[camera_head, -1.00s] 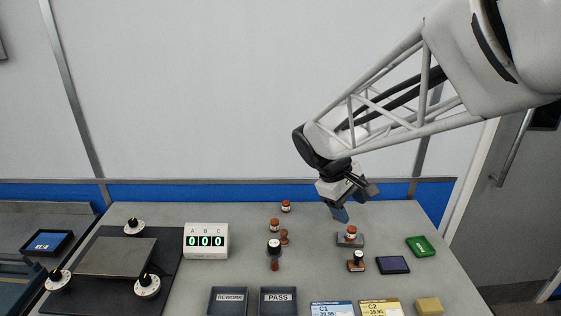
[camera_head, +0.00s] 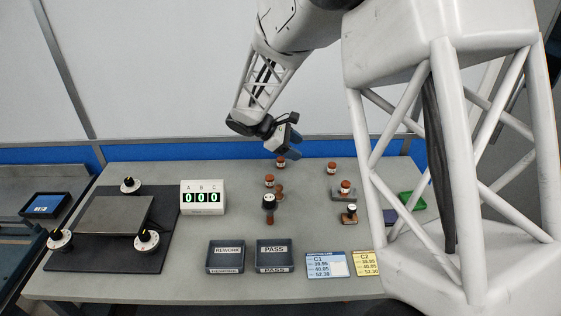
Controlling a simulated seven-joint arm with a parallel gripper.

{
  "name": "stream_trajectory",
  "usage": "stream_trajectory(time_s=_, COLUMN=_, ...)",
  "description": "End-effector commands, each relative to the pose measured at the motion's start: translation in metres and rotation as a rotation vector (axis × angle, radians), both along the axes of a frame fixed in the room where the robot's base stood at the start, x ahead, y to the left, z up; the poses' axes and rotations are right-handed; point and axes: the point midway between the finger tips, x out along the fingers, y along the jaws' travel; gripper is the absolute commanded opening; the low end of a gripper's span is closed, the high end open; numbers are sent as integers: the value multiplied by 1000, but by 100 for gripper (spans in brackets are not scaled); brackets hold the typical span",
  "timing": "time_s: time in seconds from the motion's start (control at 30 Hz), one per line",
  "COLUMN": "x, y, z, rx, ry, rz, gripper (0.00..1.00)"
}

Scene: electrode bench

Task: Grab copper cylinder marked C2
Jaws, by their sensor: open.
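Several small copper-coloured cylinders with white labels stand on the bench. One is at the back (camera_head: 281,162), one in front of it to the left (camera_head: 270,181), one at the back right (camera_head: 332,168), and one on a grey block (camera_head: 345,187). The label marks are too small to read, so I cannot tell which is C2. My gripper (camera_head: 287,150) is open and empty. It points down just above the back cylinder in the picture; I cannot tell how far apart they are.
A dark-knobbed tool (camera_head: 269,203) and a stamp-like tool (camera_head: 349,213) stand in front of the cylinders. The REWORK tray (camera_head: 226,270), PASS tray (camera_head: 274,269), C1 card (camera_head: 327,265) and C2 card (camera_head: 369,263) line the front. A counter (camera_head: 203,198) stands left. My arm hides the right side.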

Motion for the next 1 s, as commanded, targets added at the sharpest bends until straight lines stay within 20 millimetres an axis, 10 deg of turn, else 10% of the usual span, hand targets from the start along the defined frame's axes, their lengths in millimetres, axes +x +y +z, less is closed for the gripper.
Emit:
stream_trajectory(time_s=0.6, x=86, y=85, z=-94, rx=-269, ry=179, rz=278, gripper=61)
stream_trajectory(time_s=1.0, x=93, y=94, z=-103, rx=-298, ry=194, rz=304, gripper=61)
